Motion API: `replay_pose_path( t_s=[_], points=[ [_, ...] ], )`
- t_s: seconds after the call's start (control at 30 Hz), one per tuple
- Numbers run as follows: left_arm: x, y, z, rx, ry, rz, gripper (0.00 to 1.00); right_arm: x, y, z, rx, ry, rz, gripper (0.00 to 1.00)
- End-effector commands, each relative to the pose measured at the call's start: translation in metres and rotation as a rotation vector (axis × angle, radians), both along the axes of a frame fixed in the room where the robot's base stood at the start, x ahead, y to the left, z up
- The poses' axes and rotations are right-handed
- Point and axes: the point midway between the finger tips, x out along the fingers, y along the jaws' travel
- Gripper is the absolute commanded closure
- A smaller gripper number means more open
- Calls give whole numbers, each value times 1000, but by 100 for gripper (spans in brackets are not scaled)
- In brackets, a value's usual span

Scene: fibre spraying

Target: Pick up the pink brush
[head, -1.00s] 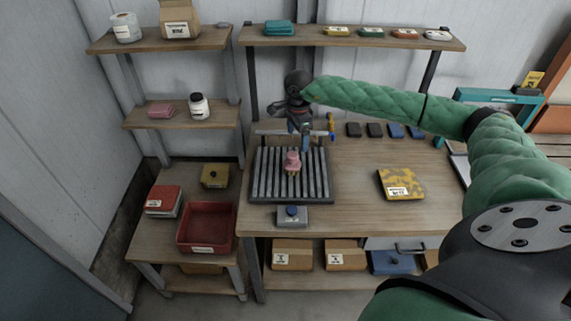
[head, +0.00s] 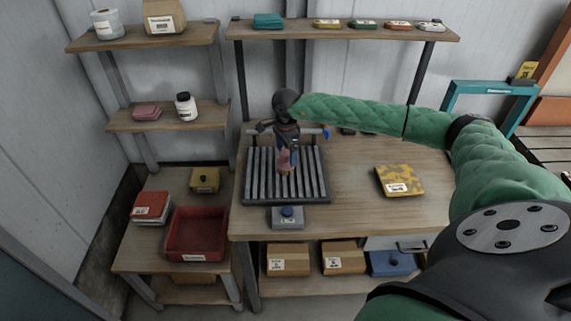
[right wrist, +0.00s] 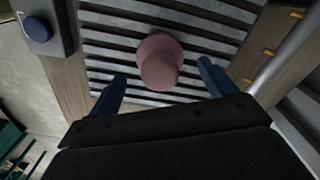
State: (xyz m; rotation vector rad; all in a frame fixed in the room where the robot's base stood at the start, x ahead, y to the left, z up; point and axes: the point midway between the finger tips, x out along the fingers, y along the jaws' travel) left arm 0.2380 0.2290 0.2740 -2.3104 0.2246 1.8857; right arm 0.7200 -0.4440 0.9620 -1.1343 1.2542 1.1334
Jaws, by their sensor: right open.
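The pink brush (head: 284,161) stands on the slatted grey rack on the workbench, partly hidden behind my right gripper (head: 289,153) in the head view. In the right wrist view the brush (right wrist: 158,62) shows its rounded pink top. The two blue fingers of my right gripper (right wrist: 160,84) are spread apart, one on each side in the picture and a little short of the brush. I see no contact between them. My left gripper is in neither view now.
The slatted rack (head: 312,188) has a rail at its back. A grey box with a blue button (head: 287,218) sits in front. A yellow patterned pad (head: 400,181) lies to the right. A red bin (head: 197,235) stands at left; shelves (head: 340,33) rise behind.

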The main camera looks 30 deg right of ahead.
Motion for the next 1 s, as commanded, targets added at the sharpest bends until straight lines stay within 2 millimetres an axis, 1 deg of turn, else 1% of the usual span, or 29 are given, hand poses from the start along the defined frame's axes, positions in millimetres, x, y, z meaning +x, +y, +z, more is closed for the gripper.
replay_pose_path(
  t_s=[0.17, 0.23, 0.33, 0.53, 0.57, 0.6, 0.8, 1.0],
  points=[
    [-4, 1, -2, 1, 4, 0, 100, 0, 2, -26, 1, 3, -1, 16],
    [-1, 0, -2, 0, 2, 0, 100, 1, 2, -35, 0, 2, -1, 16],
    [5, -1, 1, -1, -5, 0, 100, 1, 2, -41, -1, 2, 0, 16],
    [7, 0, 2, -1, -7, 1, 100, 1, 2, -42, 0, 1, 0, 16],
    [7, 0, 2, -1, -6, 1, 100, 1, 2, -42, 0, 1, 0, 20],
    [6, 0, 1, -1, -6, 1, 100, 1, 2, -42, 0, 1, 0, 28],
    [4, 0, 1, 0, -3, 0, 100, 1, 2, -42, 0, 1, 0, 66],
    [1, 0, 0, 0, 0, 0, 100, 1, 2, -42, 0, 1, 0, 66]
  ],
)
